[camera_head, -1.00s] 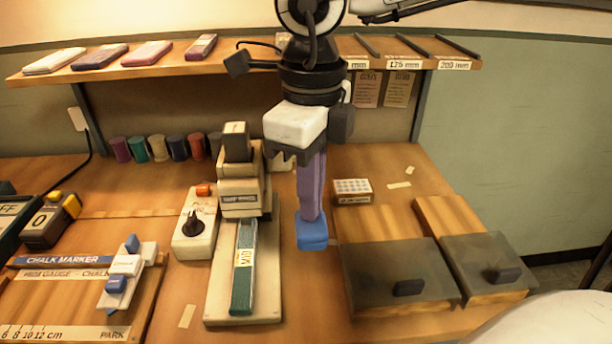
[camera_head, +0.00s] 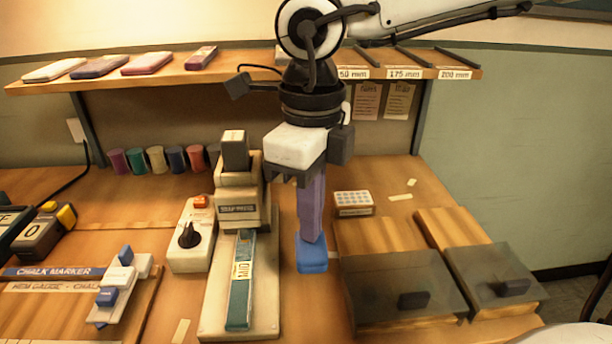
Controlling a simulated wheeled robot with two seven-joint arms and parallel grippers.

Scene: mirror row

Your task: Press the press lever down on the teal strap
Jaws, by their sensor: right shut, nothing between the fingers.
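The snap press (camera_head: 238,208) is a beige machine left of centre. A dark block with a pale top (camera_head: 235,150), apparently its press lever, stands raised above the body. The teal strap (camera_head: 238,310) with a yellow label lies lengthwise on the press's pale base, its far end at the press head. My left gripper is out of view.
A control box (camera_head: 192,238) with a black knob stands left of the press. A chalk marker gauge (camera_head: 70,272) lies further left. Two grey-covered wooden boxes (camera_head: 400,285) are on the right. Thread spools (camera_head: 157,160) line the back under a shelf (camera_head: 250,68).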

